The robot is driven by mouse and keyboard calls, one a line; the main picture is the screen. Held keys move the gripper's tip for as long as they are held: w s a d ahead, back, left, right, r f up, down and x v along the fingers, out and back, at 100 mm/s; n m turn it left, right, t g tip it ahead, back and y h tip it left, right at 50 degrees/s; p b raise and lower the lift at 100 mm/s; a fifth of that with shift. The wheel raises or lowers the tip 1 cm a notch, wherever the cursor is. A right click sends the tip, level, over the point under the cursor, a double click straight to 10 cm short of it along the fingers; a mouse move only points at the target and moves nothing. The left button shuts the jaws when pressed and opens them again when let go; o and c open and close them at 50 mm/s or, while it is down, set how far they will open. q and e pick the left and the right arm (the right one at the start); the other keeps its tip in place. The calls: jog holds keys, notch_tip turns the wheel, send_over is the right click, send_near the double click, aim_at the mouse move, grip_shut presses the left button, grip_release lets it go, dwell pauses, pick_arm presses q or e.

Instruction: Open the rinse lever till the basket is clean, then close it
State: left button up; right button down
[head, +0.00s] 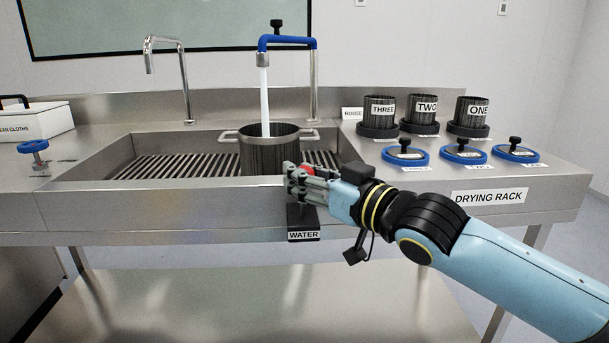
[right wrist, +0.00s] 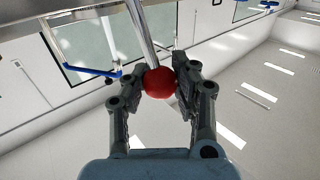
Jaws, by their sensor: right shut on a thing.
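My right gripper (head: 298,184) is at the front edge of the sink, above the WATER label (head: 304,236). It is shut on the red ball knob (head: 307,169) of the rinse lever; the knob and its metal rod show between the fingers in the right wrist view (right wrist: 159,82). White water (head: 264,98) runs from the blue-topped tap (head: 287,42) into the dark basket (head: 269,150), which stands upright in the sink with a handle on each side. The inside of the basket is mostly hidden, so I cannot tell whether it is clean. My left gripper is not in view.
A second tap (head: 183,80) stands at the left, without water. The drying rack at the right holds dark containers THREE (head: 379,112), TWO (head: 425,110) and ONE (head: 471,113), with blue-rimmed lids (head: 461,155) in front. A white cloths box (head: 36,121) stands far left.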

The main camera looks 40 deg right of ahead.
jog(key=shift+w+d+r+g+p, duration=0.15)
jog(key=shift+w+r+g+p, duration=0.15)
jog(key=shift+p, duration=0.3)
jog(key=w+d+m+g+p, duration=0.1)
jog(key=w+g+p, duration=0.1)
jog(key=p, duration=0.1)
jog(key=w+d+m+g+p, duration=0.2)
jog(key=w+p, duration=0.1)
jog(key=w+d+m+g+y+p, duration=0.1)
jog(key=w+g+p, duration=0.1)
jog(key=w+p, duration=0.1)
jog(key=shift+d+f, duration=0.3)
jog(key=shift+d, duration=0.05)
jog(key=shift+w, duration=0.15)
jog(key=c, duration=1.4)
grip_release()
jog(key=shift+d, duration=0.15)
jog(key=shift+c, duration=0.2)
jog(key=o, duration=0.4)
jog(key=shift+s+d, duration=0.2)
jog(key=shift+o, duration=0.2)
jog(key=shift+a, duration=0.15)
